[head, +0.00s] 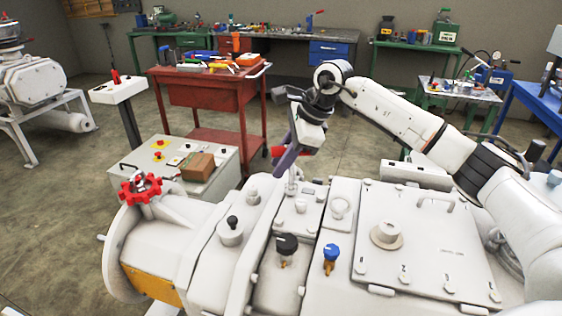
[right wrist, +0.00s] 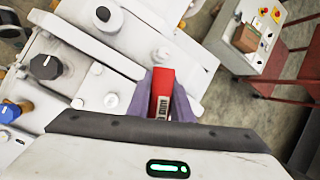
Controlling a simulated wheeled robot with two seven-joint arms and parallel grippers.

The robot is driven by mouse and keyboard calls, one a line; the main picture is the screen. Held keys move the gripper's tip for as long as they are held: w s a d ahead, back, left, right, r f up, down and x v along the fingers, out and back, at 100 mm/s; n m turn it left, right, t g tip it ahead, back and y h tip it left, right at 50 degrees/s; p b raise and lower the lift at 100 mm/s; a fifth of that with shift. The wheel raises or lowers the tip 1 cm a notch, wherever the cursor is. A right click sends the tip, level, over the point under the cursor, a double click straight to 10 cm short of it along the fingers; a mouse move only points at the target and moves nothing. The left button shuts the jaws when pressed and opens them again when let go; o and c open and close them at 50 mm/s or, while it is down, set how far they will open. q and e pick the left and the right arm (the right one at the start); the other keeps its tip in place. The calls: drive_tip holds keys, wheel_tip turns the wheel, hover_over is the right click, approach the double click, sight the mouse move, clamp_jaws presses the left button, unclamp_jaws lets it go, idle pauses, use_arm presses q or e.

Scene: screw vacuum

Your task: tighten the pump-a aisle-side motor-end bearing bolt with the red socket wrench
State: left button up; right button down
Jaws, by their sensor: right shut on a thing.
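My right gripper (head: 285,160) reaches in from the right over the white pump (head: 345,200). It is shut on the red socket wrench (head: 277,152), whose red handle also shows between the purple-grey fingers in the right wrist view (right wrist: 162,85). The bearing bolt itself cannot be made out. My left gripper is not in view.
The pump top carries a black knob (head: 286,244), a blue knob (head: 331,252) and a red handwheel (head: 140,187). Behind it stand a control box (head: 165,160) with a brown carton (head: 198,166) and a red tool cart (head: 205,95). Open floor lies at left.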

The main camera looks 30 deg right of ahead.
drive_tip(key=shift+f+b, duration=0.3)
drive_tip(key=shift+f, duration=0.25)
drive_tip(key=shift+d+m, duration=0.1)
drive_tip(key=shift+m, duration=0.4)
drive_tip(key=m, duration=0.1)
drive_tip(key=m+h, duration=0.1)
drive_tip(key=m, duration=0.1)
drive_tip(key=m+t+h, duration=0.1)
drive_tip(key=shift+w+d, duration=0.25)
drive_tip(key=shift+d, duration=0.1)
drive_tip(key=m+h, duration=0.1)
drive_tip(key=m, duration=0.2)
drive_tip(key=d+m+h, duration=0.1)
drive_tip(key=m, duration=0.2)
drive_tip(key=shift+w+d+f+h, duration=0.1)
drive_tip(key=shift+h, duration=0.3)
drive_tip(key=shift+f+n, duration=0.1)
drive_tip(key=shift+n, duration=0.2)
drive_tip(key=shift+n+y, duration=0.3)
drive_tip(key=shift+n, duration=0.2)
